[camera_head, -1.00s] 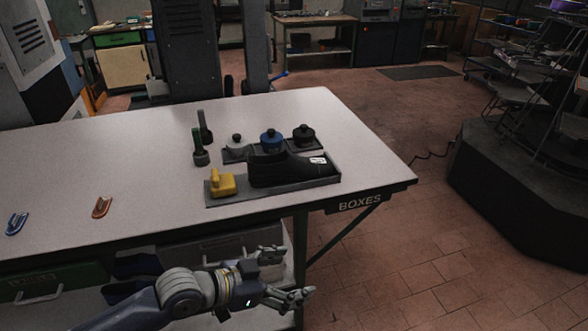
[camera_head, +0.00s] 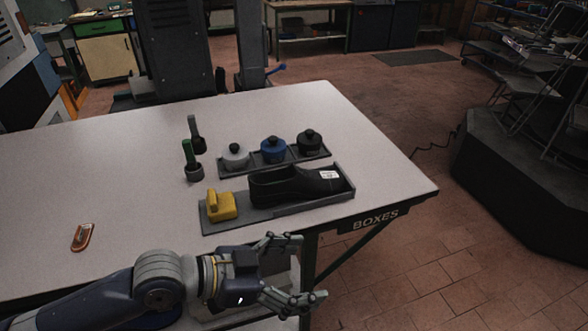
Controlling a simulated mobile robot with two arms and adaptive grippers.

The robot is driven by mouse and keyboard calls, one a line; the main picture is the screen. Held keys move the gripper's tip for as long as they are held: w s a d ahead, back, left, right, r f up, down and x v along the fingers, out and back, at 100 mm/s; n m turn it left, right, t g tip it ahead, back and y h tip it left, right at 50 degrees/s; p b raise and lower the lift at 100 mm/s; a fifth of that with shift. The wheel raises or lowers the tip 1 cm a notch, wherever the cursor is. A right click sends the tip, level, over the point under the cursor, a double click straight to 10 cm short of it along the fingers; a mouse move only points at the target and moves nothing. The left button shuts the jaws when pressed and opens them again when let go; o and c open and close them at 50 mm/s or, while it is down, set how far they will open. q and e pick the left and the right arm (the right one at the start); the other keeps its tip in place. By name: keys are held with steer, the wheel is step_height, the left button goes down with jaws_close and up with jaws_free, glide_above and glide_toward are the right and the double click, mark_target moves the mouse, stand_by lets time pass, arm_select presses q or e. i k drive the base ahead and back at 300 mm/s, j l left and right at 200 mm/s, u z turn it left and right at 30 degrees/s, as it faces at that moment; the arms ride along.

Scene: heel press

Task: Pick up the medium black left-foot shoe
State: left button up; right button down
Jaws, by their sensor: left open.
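A black shoe (camera_head: 290,185) with a white label near its right end lies on a grey tray (camera_head: 312,204) near the right front of the table. I cannot read the label, so its size and foot are unclear. My left gripper (camera_head: 308,268) is open and empty. It is in front of the table's front edge, below the shoe in the picture and apart from it. My right gripper is not in view.
A yellow block with a handle (camera_head: 221,205) sits at the tray's left end. Behind the shoe, a second tray holds grey, blue (camera_head: 273,150) and black pots. An orange piece (camera_head: 82,237) lies on the otherwise clear left tabletop (camera_head: 110,180).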

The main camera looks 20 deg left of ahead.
mark_target(296, 183)
steer(key=i+j, duration=0.8)
